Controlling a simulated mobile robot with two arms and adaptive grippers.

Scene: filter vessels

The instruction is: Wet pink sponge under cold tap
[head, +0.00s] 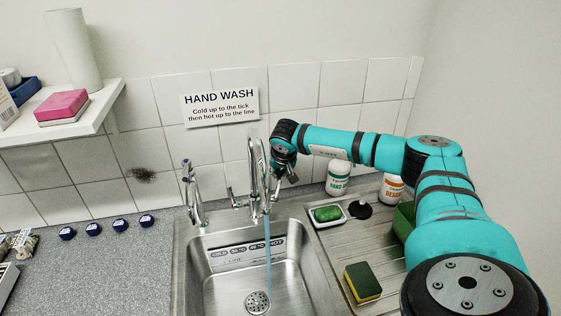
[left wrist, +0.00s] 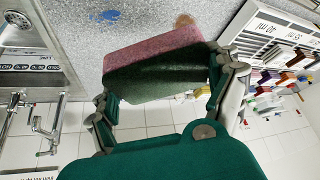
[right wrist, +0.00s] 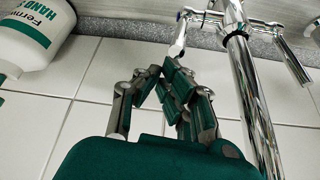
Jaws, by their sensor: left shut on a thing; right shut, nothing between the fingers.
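The pink sponge (left wrist: 150,70), with a dark green face, is in the left wrist view. My left gripper (left wrist: 165,85) is shut on it, above the speckled counter; neither shows in the head view. The chrome tap (head: 258,165) stands behind the sink, with levers at its sides. A bluish stream of water (head: 268,255) runs from its spout into the sink (head: 235,285). My right gripper (head: 287,172) is shut and empty beside the tap on its right. In the right wrist view its fingertips (right wrist: 168,75) are close to a chrome lever (right wrist: 180,40); contact is unclear.
A pink block (head: 62,107) lies on the wall shelf (head: 75,125). A second slim tap (head: 192,195) stands left of the sink. On the drainer are a green soap (head: 327,214), a yellow-green sponge (head: 362,282) and bottles (head: 338,178). Several blue caps (head: 93,229) line the left counter.

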